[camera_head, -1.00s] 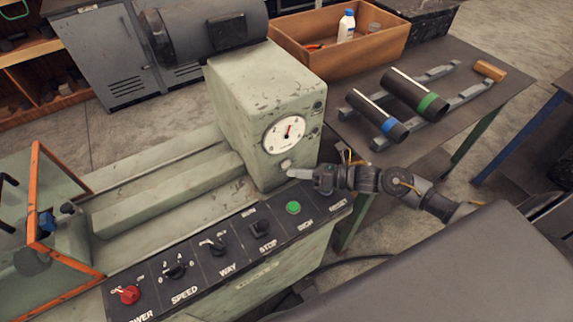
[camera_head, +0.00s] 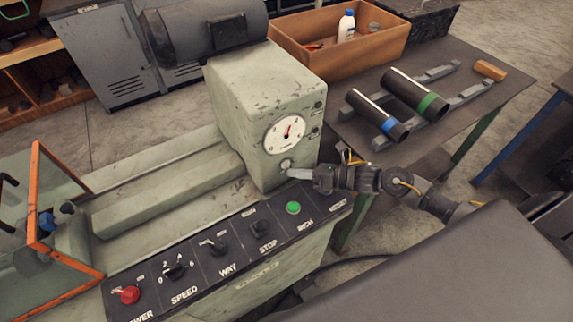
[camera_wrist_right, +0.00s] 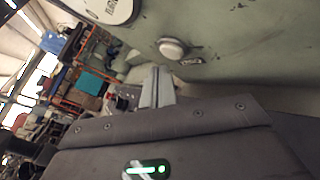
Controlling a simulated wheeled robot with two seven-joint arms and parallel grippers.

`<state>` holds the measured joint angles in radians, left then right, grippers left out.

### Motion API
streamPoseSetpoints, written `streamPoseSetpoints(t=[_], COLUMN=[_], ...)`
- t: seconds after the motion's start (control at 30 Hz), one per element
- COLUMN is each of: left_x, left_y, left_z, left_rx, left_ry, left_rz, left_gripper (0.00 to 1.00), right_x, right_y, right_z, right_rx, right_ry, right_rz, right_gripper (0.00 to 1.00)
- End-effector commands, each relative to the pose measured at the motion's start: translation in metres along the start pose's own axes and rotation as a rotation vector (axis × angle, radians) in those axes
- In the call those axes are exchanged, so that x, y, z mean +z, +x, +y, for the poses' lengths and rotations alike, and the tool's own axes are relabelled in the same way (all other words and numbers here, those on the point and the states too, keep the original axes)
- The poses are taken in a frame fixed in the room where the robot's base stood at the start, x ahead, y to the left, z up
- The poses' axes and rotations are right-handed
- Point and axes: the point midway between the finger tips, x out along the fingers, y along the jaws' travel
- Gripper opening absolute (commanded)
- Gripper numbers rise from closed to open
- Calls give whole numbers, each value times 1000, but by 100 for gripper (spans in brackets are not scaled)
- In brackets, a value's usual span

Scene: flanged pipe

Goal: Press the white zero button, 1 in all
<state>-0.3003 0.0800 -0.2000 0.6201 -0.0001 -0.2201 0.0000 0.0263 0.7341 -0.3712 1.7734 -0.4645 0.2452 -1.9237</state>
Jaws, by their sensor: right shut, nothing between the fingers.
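The white zero button (camera_head: 286,164) sits low on the green machine head (camera_head: 262,110), below the round white dial (camera_head: 285,134). It also shows in the right wrist view (camera_wrist_right: 172,48) as a pale round knob, with a small label beside it. My right gripper (camera_head: 290,173) is shut and empty, its fingertips just below and right of the button. In the right wrist view the closed fingers (camera_wrist_right: 158,85) point toward the machine face, with the button beyond their tips. I cannot tell whether the tips touch the face. My left gripper is not in view.
The control panel (camera_head: 228,249) with red, black and green controls lies below the gripper. An orange-framed guard (camera_head: 38,200) stands at left. Two pipes (camera_head: 415,93) lie on rails on the dark table (camera_head: 465,90), near a brown box (camera_head: 375,48).

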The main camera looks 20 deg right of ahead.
Motion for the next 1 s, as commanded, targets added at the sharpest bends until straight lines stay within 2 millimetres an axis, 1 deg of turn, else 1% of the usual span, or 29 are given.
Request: streamPoseSetpoints(t=[0.27, 0.57, 1.0], left_x=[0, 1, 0], left_y=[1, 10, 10], left_z=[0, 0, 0], left_rx=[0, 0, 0], left_ry=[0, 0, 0], left_rz=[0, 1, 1], left_gripper=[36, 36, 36], right_x=[0, 3, 5], right_y=[0, 6, 6], right_z=[0, -5, -5], right_rx=[0, 1, 0], right_ry=[0, -1, 0], right_rz=[0, -1, 0], right_gripper=[0, 0, 0])
